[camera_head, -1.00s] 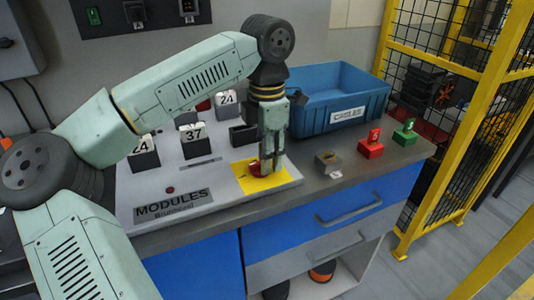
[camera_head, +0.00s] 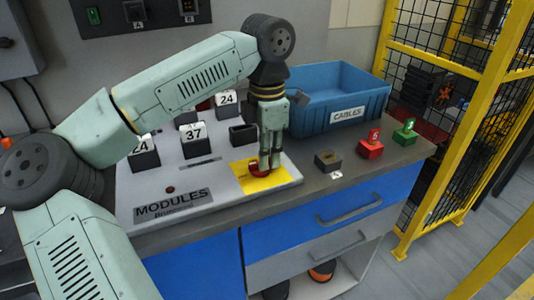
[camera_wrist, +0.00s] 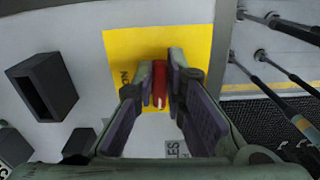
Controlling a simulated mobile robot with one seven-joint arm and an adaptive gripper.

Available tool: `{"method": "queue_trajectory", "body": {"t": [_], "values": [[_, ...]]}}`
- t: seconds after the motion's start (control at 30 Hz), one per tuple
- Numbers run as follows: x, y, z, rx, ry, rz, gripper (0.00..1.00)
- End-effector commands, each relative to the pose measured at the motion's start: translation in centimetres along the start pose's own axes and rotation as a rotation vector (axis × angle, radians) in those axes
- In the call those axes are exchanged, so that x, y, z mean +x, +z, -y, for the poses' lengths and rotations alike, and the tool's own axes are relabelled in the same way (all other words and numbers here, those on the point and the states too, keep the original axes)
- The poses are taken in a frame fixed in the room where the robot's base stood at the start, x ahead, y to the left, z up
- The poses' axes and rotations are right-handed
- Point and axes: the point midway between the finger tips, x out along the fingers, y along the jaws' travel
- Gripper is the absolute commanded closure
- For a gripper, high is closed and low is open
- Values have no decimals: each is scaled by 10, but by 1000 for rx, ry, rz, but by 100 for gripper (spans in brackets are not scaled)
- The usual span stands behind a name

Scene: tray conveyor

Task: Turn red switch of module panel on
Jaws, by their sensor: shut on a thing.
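The red switch (camera_head: 253,166) sits on a yellow plate (camera_head: 244,181) at the right end of the light grey module panel (camera_head: 226,197). In the wrist view the switch (camera_wrist: 159,84) is a narrow red handle standing between my two fingers. My gripper (camera_wrist: 161,80) is shut on it, one finger on each side. In the head view my gripper (camera_head: 265,166) points down over the yellow plate, and its fingers partly hide the switch. Some dark lettering on the plate is partly covered by a finger, so I cannot read the switch position.
Numbered black modules, such as the one marked 37 (camera_head: 193,141), stand on the panel. A blue CABLES bin (camera_head: 335,95) is behind right. Yellow fencing (camera_head: 455,160) bounds the right.

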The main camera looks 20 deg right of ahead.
Motion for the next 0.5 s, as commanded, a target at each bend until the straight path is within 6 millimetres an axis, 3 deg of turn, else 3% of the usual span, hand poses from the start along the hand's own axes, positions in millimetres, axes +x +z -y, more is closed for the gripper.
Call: {"method": "queue_trajectory", "body": {"t": [0.5], "values": [[0, -2, 7, 420, 0, -1, 100]]}}
